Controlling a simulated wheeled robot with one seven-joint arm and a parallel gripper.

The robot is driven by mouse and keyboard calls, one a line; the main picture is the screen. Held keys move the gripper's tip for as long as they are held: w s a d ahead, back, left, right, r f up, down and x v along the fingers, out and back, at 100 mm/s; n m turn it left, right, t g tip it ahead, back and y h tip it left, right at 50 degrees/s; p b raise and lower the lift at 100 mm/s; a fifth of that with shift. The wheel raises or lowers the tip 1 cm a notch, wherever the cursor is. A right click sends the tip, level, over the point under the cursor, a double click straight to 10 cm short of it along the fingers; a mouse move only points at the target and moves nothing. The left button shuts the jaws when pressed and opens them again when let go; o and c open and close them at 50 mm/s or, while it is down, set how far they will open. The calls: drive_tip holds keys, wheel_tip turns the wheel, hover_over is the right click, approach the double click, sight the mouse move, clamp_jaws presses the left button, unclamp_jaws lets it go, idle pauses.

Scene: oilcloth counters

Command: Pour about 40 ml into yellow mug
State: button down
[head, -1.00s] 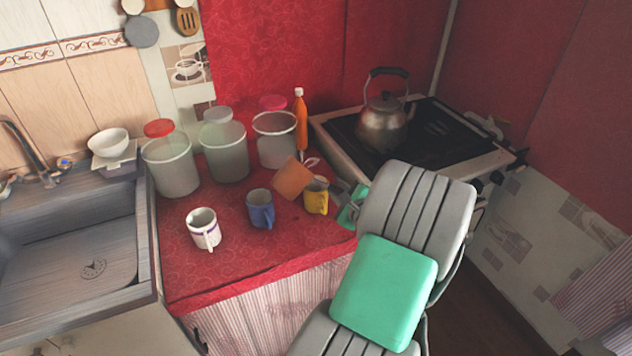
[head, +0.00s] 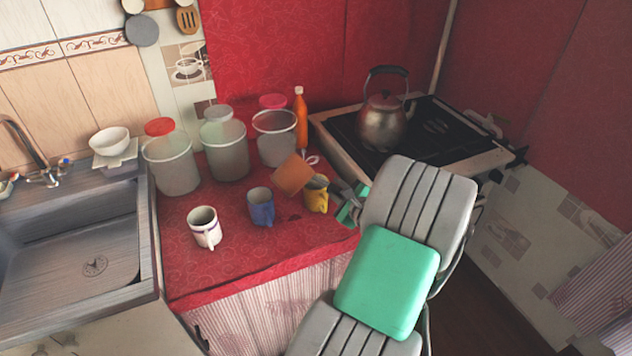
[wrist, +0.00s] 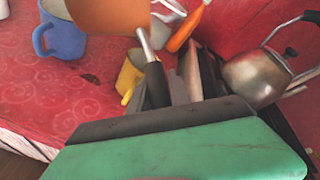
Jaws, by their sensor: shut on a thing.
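An orange-brown pot (head: 293,174) with a metal handle hangs tilted just above and left of the yellow mug (head: 316,194). It also shows at the top of the wrist view (wrist: 110,14), where its handle with a black grip runs down to my gripper. My gripper (head: 347,204) is shut on that handle, to the right of the yellow mug. The yellow mug stands upright on the red counter and is partly hidden behind the handle in the wrist view (wrist: 130,76). The inside of the pot and any stream of liquid cannot be seen.
A blue mug (head: 261,207) and a white mug (head: 204,228) stand left of the yellow mug. Several canisters, including one with a red lid (head: 172,166), and an orange bottle (head: 300,120) stand behind. A kettle (head: 383,124) sits on the stove. The front counter (head: 240,263) is clear.

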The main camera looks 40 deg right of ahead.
drive_tip(key=shift+r+m+y+p, duration=0.3)
drive_tip(key=shift+r+m+p, duration=0.1)
drive_tip(key=shift+p, duration=0.3)
drive_tip(key=shift+f, duration=0.1)
drive_tip(key=shift+f+n+b, duration=0.3)
drive_tip(key=shift+f+b, duration=0.5)
drive_tip(key=shift+b, duration=0.35)
drive_tip(key=n+h+b, duration=0.1)
drive_tip(key=r+n+h+b, duration=0.1)
drive_tip(key=b, duration=0.1)
drive_tip(key=shift+d+t, duration=0.3)
drive_tip(key=shift+a+r+n+t+h, duration=0.2)
drive_tip(key=shift+r+n, duration=0.4)
drive_tip(key=shift+r, duration=0.4)
drive_tip(key=shift+a+r+n+t+h, duration=0.1)
drive_tip(key=shift+a+r+n+h, duration=0.15)
drive_tip(key=shift+r+n, duration=0.55)
drive_tip(key=shift+a+r, duration=0.1)
drive_tip(key=shift+r, duration=0.1)
